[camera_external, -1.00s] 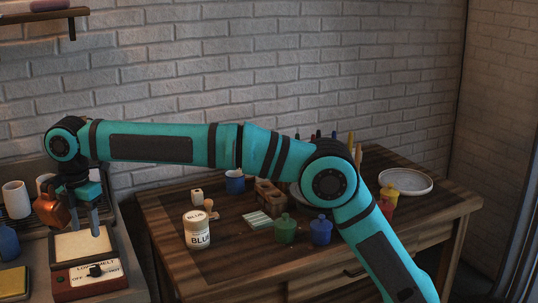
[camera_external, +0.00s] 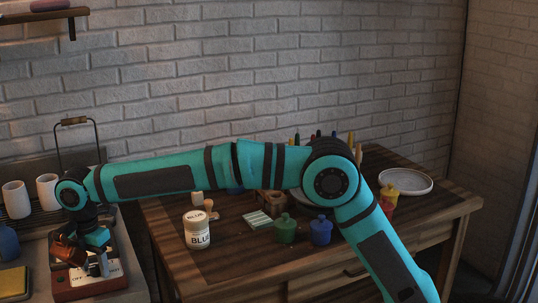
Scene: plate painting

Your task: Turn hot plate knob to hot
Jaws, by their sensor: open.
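The hot plate (camera_external: 84,293) is a dark red box at the lower left, with a white label (camera_external: 78,277) on its front. "OFF" shows at the label's left end, and its right end is also visible. The black knob (camera_external: 95,271) is mostly hidden by my gripper, so I cannot tell where it points. My gripper (camera_external: 98,268) is open and low, with its fingers at the knob. I cannot tell whether the fingers touch it.
White cups (camera_external: 16,199) stand on a rack at the left. A blue cup (camera_external: 8,242) and a yellow sponge-like block (camera_external: 14,281) are left of the hot plate.

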